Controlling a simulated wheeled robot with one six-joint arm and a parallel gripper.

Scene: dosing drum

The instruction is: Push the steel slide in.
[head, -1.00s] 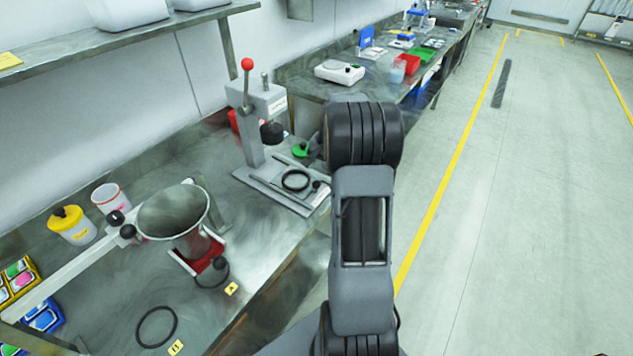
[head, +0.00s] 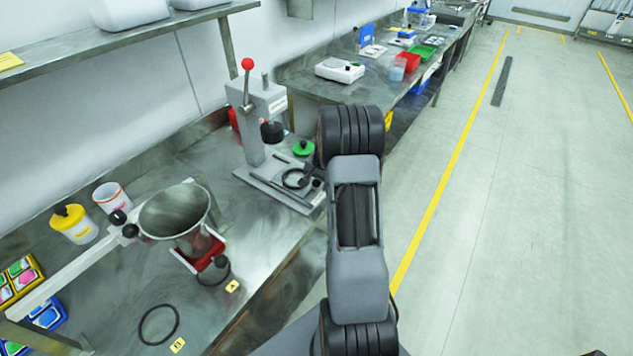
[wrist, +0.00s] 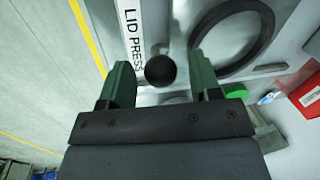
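The lid press (head: 262,105) stands on the bench, a grey column with a red-knobbed lever. Its steel slide (wrist: 228,40) carries a black ring (head: 294,179), which also shows in the wrist view (wrist: 266,38). A round black knob (wrist: 160,70) sits at the slide's near end, by the strip marked "LID PRESS" (wrist: 133,30). My gripper (wrist: 163,76) is open, with its green fingers apart on either side of the knob. I see gaps between the knob and both fingers. In the head view my arm hides much of the gripper and the knob.
A black ring (head: 158,325) lies on the front bench. The floor at right is clear.

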